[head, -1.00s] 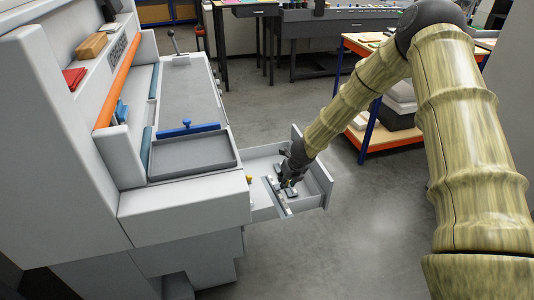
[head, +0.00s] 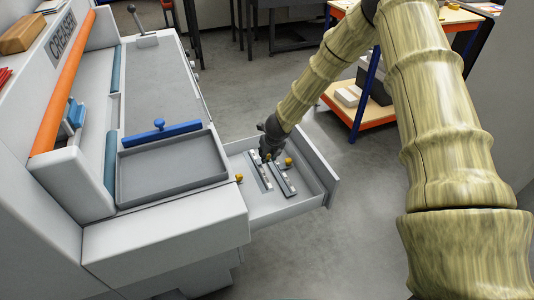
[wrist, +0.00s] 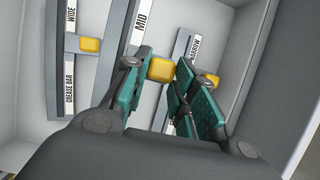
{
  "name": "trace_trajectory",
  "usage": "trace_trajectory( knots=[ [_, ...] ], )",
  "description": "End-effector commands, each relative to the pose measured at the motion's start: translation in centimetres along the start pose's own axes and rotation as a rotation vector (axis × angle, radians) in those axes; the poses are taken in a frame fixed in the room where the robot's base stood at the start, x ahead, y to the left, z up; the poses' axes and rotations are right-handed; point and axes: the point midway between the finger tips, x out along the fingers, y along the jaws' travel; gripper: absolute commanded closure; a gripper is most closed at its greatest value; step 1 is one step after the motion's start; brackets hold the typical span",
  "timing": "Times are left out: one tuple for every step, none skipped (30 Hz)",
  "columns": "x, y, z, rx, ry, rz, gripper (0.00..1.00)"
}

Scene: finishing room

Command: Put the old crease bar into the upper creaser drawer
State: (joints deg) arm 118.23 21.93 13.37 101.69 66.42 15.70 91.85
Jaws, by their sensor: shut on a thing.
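The upper creaser drawer (head: 309,202) is pulled open on the right side of the creaser. My gripper (head: 268,157) is low inside it, fingers pointing down. In the wrist view, my gripper (wrist: 160,85) is shut on the yellow knob (wrist: 160,69) of a grey bar labelled MID (wrist: 139,32). The fingers hide part of this bar, and I cannot tell whether it touches the drawer floor. A bar labelled WIDE (wrist: 69,60) lies to its left, with its own yellow knob. A bar whose label is partly hidden, ending in "ARROW" (wrist: 194,48), lies to its right.
The creaser (head: 165,240) stands at left, with a grey tray (head: 175,170) and a blue bar (head: 162,134) on top. The drawer's front wall (head: 312,160) stands close to my gripper. An orange-edged shelf trolley (head: 350,110) is behind. The floor right of the drawer is clear.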

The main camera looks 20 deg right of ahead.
Motion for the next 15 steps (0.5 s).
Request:
trace_trajectory(
  knots=[
    [0.8, 0.0, -0.1, -0.002, 0.003, -0.001, 1.00],
    [1.1, 0.1, -0.2, -0.002, 0.004, -0.002, 1.00],
    [1.6, 0.1, -0.2, -0.003, 0.006, -0.001, 1.00],
    [2.0, 0.2, -0.3, -0.004, 0.007, -0.001, 1.00],
    [2.3, 0.2, -0.4, -0.004, 0.008, 0.000, 1.00],
    [2.7, 0.1, -0.6, -0.004, 0.009, 0.000, 1.00],
    [3.0, 0.1, -0.7, -0.003, 0.010, -0.001, 1.00],
    [3.4, 0.1, -0.8, -0.003, 0.010, -0.001, 1.00],
    [3.7, 0.0, -0.9, -0.002, 0.011, -0.002, 1.00],
    [4.0, -0.1, -1.1, -0.001, 0.011, -0.002, 1.00],
    [4.2, -0.1, -1.2, 0.000, 0.011, -0.002, 1.00],
    [4.5, -0.2, -1.3, 0.001, 0.011, -0.003, 1.00],
    [4.8, -0.2, -1.4, 0.001, 0.011, -0.003, 1.00],
    [5.0, -0.2, -1.6, 0.002, 0.011, -0.003, 1.00],
    [5.4, -0.3, -1.7, 0.002, 0.011, -0.003, 1.00]
  ],
)
